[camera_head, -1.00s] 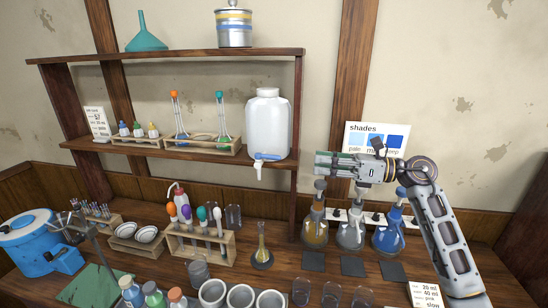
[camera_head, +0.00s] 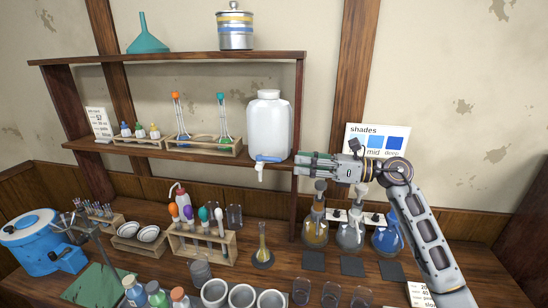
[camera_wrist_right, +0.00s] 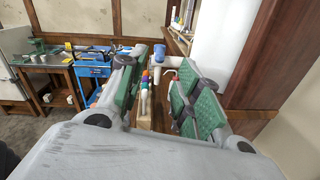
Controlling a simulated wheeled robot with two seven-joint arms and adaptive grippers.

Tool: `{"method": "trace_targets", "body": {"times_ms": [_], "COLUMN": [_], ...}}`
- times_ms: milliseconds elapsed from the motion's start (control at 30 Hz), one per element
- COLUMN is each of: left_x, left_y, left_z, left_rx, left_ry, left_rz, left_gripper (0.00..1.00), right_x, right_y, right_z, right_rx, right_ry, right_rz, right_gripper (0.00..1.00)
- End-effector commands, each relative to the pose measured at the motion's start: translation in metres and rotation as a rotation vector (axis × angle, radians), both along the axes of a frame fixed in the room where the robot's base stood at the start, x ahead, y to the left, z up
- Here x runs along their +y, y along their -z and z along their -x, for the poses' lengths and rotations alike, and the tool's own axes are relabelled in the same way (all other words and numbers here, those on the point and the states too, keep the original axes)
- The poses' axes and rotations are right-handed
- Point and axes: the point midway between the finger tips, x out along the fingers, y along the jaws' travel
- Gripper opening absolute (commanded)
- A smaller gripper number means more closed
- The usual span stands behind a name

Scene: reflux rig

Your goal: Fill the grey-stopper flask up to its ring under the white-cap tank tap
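The white tank (camera_head: 268,125) with a white cap stands at the right end of the shelf. Its blue-and-white tap (camera_head: 262,167) hangs over the shelf's front edge and also shows between my fingers in the wrist view (camera_wrist_right: 172,63). My right gripper (camera_head: 302,163) points left, close to the tank's lower right side. In the wrist view its green-padded fingers (camera_wrist_right: 160,88) are apart with nothing held between them. A long-necked flask with amber in its neck (camera_head: 262,252) stands on the bench below the tap. I cannot make out a grey stopper on it. My left gripper is out of view.
A shelf rack (camera_head: 206,150) holds orange- and green-stoppered flasks with an empty place between. Amber, clear and blue flasks (camera_head: 350,236) stand below my right arm. A test-tube rack (camera_head: 200,247) and several cups (camera_head: 241,296) crowd the bench. A shelf post (camera_head: 299,208) stands beside the tank.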

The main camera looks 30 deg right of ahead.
Motion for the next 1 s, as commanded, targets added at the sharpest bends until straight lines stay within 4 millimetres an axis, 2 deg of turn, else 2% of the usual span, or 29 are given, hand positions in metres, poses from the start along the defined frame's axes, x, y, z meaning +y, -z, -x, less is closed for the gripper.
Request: {"method": "trace_targets", "body": {"times_ms": [600,1000], "left_x": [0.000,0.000], "left_y": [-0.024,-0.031], "left_z": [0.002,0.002], "left_rx": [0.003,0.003], "left_ry": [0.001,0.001], "left_rz": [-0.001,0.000], "left_gripper": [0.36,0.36], "right_x": [0.049,0.066], "right_y": [-0.002,-0.001], "right_z": [-0.042,-0.057], "right_rx": [-0.001,-0.001], "right_ry": [-0.002,0.000], "right_rz": [-0.001,0.001], "right_gripper": [0.34,0.34]}}
